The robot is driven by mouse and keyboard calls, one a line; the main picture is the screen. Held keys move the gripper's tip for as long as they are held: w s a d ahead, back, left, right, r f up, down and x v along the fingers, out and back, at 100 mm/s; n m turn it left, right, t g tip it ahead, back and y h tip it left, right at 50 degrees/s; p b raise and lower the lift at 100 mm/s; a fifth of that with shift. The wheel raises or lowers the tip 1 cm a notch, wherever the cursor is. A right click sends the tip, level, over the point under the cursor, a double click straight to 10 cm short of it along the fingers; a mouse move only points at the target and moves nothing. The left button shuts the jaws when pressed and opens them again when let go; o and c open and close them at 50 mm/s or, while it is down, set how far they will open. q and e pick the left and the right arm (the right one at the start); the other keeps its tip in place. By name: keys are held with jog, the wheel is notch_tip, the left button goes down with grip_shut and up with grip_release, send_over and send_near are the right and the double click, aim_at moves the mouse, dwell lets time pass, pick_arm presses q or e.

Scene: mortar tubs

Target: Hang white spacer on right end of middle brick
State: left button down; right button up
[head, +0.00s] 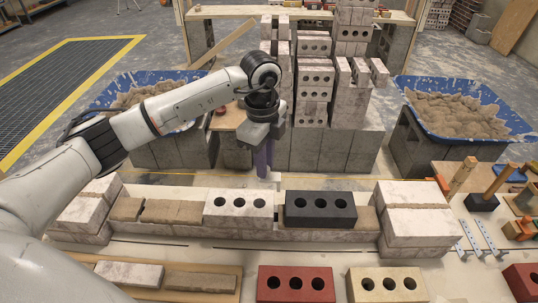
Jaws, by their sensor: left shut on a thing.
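My left gripper (264,165) points down behind the wall's top row and is shut on a small white spacer (272,177), only part of which shows. The spacer appears close to the right end of a white three-hole brick (238,216) in the wall. I cannot tell whether it touches that brick. A black three-hole brick (320,216) lies to the right, with a narrow gap between the two. My right gripper is not in view.
Stacked brick ends stand at left (86,217) and right (415,225) of the wall. A red brick (296,291) and a cream brick (388,296) lie in front. Blue mortar tubs (515,126) and tall brick stacks (313,95) stand behind. Tools lie at right.

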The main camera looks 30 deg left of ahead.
pick_arm(q)
jog(key=shift+s+f, duration=0.1)
jog(key=shift+f, duration=0.55)
notch_tip(320, 180, down, 7)
jog(key=b, duration=0.5)
jog(key=shift+f, duration=0.15)
jog(key=shift+f+b, duration=0.45)
jog(key=shift+f, duration=0.05)
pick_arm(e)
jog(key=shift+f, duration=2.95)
pick_arm(q)
jog(key=shift+f, duration=0.3)
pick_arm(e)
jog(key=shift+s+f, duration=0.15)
pick_arm(q)
jog(key=c, duration=1.6)
grip_release()
jog(key=shift+o, duration=0.2)
